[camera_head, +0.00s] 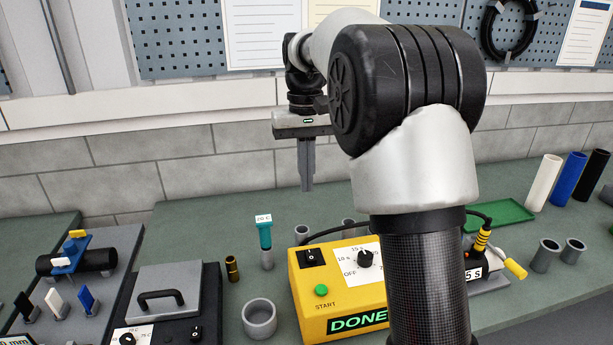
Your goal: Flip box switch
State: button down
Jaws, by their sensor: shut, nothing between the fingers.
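The yellow box (310,305) stands on the bench at the picture's centre. Its black rocker switch (311,257) is at the top left of its face; I cannot tell which way it is tipped. A round dial (366,259) sits on a white scale beside it. A green START button (321,290) and a lit green DONE display (358,321) are below. My gripper (307,188) is shut and empty, fingers pointing down, above the bench and apart from the box. My arm hides the box's right side.
A black device (210,300) with a grey handled lid and its own switch (196,334) is at the left. A teal-topped tool (265,240), brass piece (232,268) and grey cup (259,318) stand between. A black cable (330,233) runs behind the box. A green tray (500,214) lies right.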

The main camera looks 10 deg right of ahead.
aim_at(308, 249)
dwell(0.3)
notch_tip(308, 249, down, 3)
jog(key=m+b, duration=0.2)
jog(key=m, duration=0.7)
jog(key=m+b, duration=0.1)
jog(key=m, duration=0.8)
jog(key=shift+w+d+f+t+b, duration=0.1)
jog(key=shift+f+t+b, duration=0.05)
jog(key=shift+t+b, duration=0.25)
notch_tip(308, 249, down, 14)
jog(key=shift+b, duration=0.7)
